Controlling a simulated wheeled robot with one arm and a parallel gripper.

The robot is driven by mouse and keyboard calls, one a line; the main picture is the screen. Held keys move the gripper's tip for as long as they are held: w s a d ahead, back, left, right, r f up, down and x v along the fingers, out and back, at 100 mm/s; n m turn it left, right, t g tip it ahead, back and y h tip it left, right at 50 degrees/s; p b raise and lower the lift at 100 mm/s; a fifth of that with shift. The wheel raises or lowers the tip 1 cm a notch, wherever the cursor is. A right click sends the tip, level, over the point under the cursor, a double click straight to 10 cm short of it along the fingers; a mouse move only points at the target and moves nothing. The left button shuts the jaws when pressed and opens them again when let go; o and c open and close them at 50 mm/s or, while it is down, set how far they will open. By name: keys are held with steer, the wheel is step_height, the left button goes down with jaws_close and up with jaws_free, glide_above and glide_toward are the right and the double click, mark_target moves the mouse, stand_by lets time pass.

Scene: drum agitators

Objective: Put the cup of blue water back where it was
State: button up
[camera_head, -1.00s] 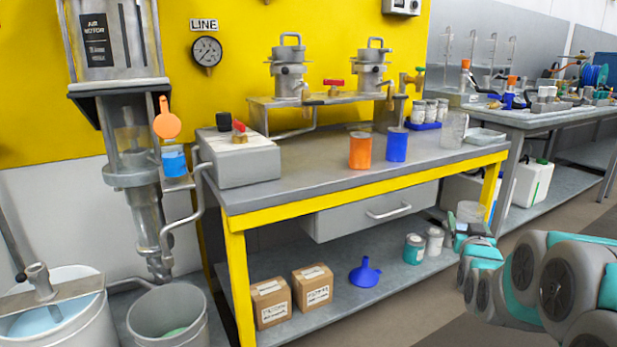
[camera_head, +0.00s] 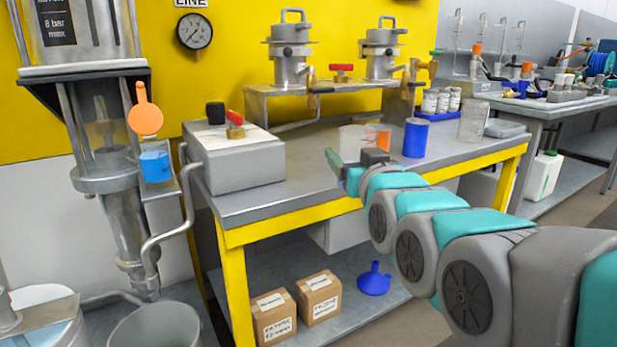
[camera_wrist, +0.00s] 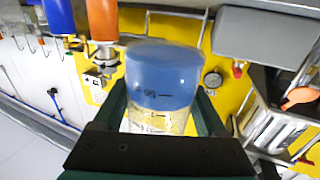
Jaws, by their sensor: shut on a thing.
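My gripper (camera_wrist: 165,125) is shut on a clear measuring cup (camera_wrist: 158,122) with dark marks and blue water (camera_wrist: 160,80) in it. The wrist picture is upside down, so the water lies at the cup's base. In the head view, my gripper (camera_head: 353,168) is above the yellow-edged bench (camera_head: 290,190). The cup's clear upper part (camera_head: 352,137) shows there, roughly upright, and its blue part is hidden. I cannot tell whether the cup touches the bench. An orange cylinder (camera_head: 379,136) is partly hidden beside it, with a blue cylinder (camera_head: 415,138) further right.
A grey box (camera_head: 238,163) with a red-handled valve stands on the bench's left part. Another blue-filled container (camera_head: 155,167) sits on a bracket under an orange paddle (camera_head: 145,118). A clear grey cup (camera_head: 473,121) stands at the bench's right. Bare bench top lies left of my gripper.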

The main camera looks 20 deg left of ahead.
steer(key=shift+s+a+r+y, duration=0.3)
steer(key=shift+s+a, duration=0.05)
steer(key=shift+a, duration=0.2)
steer(key=a+x, duration=0.1)
steer(key=x, duration=0.4)
steer(key=s+f+x, duration=0.1)
steer(key=x, duration=0.4)
steer(key=a+f+x, duration=0.1)
steer(key=x, duration=0.4)
steer(key=shift+s+a+p, duration=0.15)
steer(key=shift+a+p, duration=0.2)
steer(key=shift+p, duration=0.05)
steer(key=shift+f, duration=1.7)
steer(key=shift+f, duration=0.2)
steer(key=o, duration=1.3)
steer(key=shift+r, duration=0.15)
